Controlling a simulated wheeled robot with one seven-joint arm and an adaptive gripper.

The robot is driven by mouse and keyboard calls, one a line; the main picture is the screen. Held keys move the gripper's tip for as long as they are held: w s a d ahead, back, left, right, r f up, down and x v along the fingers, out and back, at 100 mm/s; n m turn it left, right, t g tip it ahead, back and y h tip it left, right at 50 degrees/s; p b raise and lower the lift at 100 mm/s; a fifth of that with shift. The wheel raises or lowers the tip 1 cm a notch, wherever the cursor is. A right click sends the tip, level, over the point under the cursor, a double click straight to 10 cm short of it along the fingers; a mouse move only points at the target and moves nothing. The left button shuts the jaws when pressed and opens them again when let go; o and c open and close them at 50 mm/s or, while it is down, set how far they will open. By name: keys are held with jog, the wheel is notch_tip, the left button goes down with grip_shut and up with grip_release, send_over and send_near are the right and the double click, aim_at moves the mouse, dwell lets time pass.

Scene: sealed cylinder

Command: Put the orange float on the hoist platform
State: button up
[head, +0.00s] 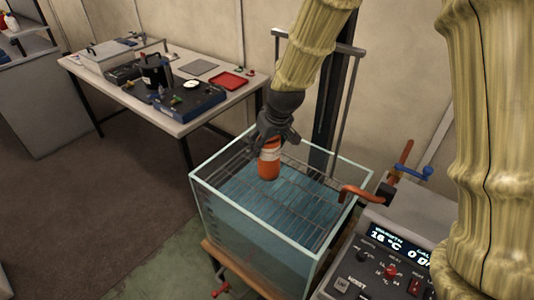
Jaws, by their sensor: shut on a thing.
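The orange float (268,168) is a small orange cylinder with a pale band near its top. My gripper (270,138) is shut on its upper end and holds it upright over the glass tank (203,195). A wire grid platform (309,226), which looks like the hoist platform, lies inside the tank near the top of the bluish water. The float hangs over the back left part of this grid. I cannot tell whether its lower end touches the grid. My gripper hides the float's top.
Hoist posts (347,90) stand behind the tank. An orange pipe (360,193) and a blue-handled valve (413,172) are at its right. A control panel (385,265) stands front right. A table (190,125) with instruments and a red tray (229,81) is back left.

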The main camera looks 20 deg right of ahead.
aim_at(273, 140)
jog(key=shift+s+f, duration=0.1)
jog(key=shift+f, duration=0.35)
jog(key=shift+f+p, duration=0.55)
jog(key=shift+f, duration=1.2)
jog(key=shift+f, duration=0.15)
jog(key=o, duration=1.7)
jog(key=shift+o, duration=0.2)
jog(key=shift+r, duration=0.2)
jog(key=shift+b+v, duration=1.15)
jog(key=shift+v, duration=4.8)
